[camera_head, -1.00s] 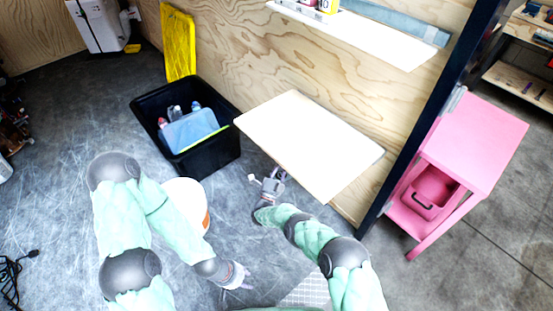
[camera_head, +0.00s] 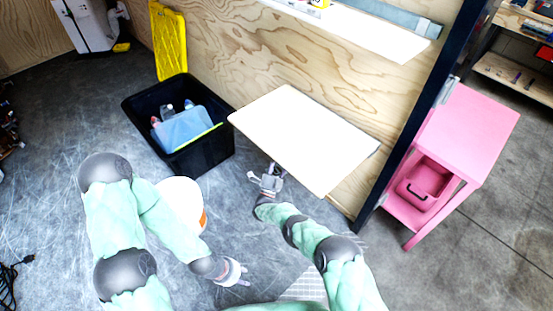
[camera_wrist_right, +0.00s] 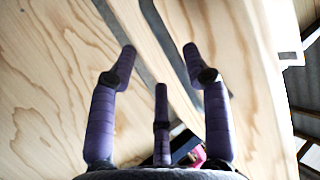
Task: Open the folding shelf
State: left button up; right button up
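The folding shelf (camera_head: 305,140) is a pale flat panel standing out from the plywood wall in the head view, looking about level. My right gripper (camera_head: 266,180) is low beside and partly under its left front edge; I cannot tell whether they touch. In the right wrist view the right gripper's purple fingers (camera_wrist_right: 160,75) are spread with nothing between them. Pale wood (camera_wrist_right: 245,90) and a grey strip lie beyond them, likely the shelf's underside and a bracket. My left gripper (camera_head: 237,275) is at bottom centre above the floor, apart from the shelf; its fingers are too small to read.
A black bin (camera_head: 207,157) with bottles stands left of the shelf, a white bucket (camera_head: 183,198) nearer me. A fixed upper shelf (camera_head: 365,35) is on the wall. A dark post (camera_head: 420,115) and pink cart (camera_head: 462,130) stand right. Floor at left is mostly clear.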

jog(key=shift+d+f, duration=0.25)
jog(key=v, duration=1.2)
jog(key=shift+a+r, duration=0.2)
jog(key=shift+r, duration=0.1)
jog(key=shift+w, duration=0.1)
